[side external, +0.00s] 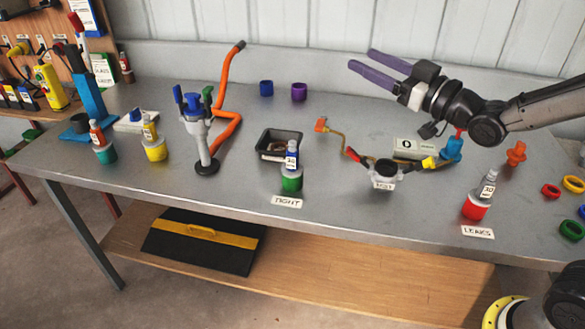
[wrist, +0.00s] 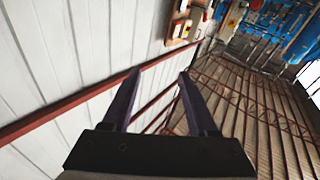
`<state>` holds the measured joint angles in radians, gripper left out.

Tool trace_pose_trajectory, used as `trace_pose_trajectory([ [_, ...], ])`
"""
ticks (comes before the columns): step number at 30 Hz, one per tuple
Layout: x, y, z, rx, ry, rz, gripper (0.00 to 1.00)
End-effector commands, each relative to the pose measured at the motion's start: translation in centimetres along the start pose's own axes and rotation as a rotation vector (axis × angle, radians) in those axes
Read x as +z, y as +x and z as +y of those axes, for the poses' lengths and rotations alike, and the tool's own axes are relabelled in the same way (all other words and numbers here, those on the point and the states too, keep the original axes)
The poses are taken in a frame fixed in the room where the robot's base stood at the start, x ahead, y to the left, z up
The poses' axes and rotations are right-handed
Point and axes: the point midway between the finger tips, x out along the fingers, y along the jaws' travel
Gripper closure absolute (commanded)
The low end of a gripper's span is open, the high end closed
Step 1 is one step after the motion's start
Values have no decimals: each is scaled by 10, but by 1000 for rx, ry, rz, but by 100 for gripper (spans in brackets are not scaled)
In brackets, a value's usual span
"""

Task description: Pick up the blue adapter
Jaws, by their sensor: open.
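The blue adapter (side external: 453,149) appears to be the blue fitting on the right half of the grey bench, with a red tip above it. It stands beside a pale box marked 0 (side external: 414,149) and close to a yellow connector. My gripper (side external: 362,59) is raised above the back of the bench, its purple fingers apart and pointing left. It is empty and well above the adapter, up and to its left. The wrist view shows the spread fingers (wrist: 160,74) with only wall and roof beyond; the adapter is not in that view.
An orange fitting (side external: 516,153) stands right of the adapter. A red-based bottle (side external: 475,207) stands in front, by the LEAKS label (side external: 477,232). A hose with connectors leads to a dark-topped fitting (side external: 384,172). Coloured rings (side external: 572,184) lie at the right. Blue and purple cups (side external: 299,92) stand behind.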

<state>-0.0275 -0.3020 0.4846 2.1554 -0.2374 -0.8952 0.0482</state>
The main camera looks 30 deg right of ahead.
Motion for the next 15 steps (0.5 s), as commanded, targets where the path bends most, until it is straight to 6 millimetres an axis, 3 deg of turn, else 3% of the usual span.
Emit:
trace_pose_trajectory([
  [3,45,23,-21,-73,27,62,41],
  [6,94,30,-39,-130,66,82,41],
  [12,190,22,-63,-180,121,-47,41],
  [15,212,17,-68,-185,132,-93,41],
])
